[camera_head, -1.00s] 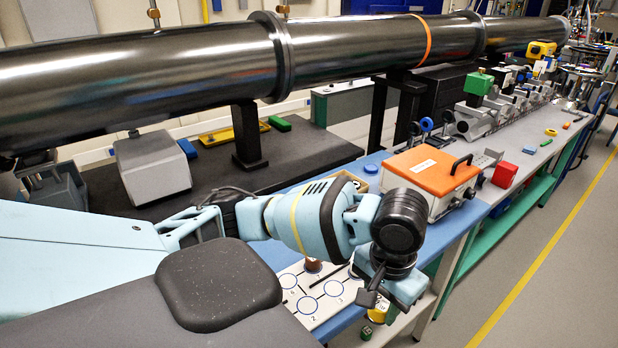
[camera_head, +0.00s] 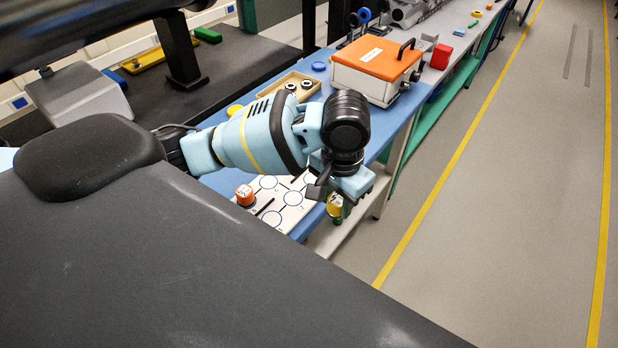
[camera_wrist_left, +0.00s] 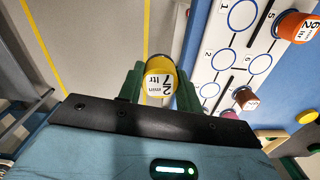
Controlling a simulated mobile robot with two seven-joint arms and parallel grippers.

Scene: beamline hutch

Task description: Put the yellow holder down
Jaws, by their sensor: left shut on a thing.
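The yellow holder (camera_head: 335,207) has a white label on its top. It also shows in the wrist view (camera_wrist_left: 159,80), upright between the two green fingers. My left gripper (camera_head: 337,212) is shut on it and holds it just off the front edge of the blue table, over the floor side. The white board (camera_head: 268,184) with numbered blue circles lies on the table, beside the holder; in the wrist view the board (camera_wrist_left: 213,20) is right of it. My right gripper is not in view.
An orange holder (camera_head: 245,195) stands on the board; the wrist view also shows a brownish holder (camera_wrist_left: 246,98) there. A wooden tray (camera_head: 272,92) with black rings and an orange-lidded case (camera_head: 375,62) stand farther back. Several board circles are empty. The floor at right is clear.

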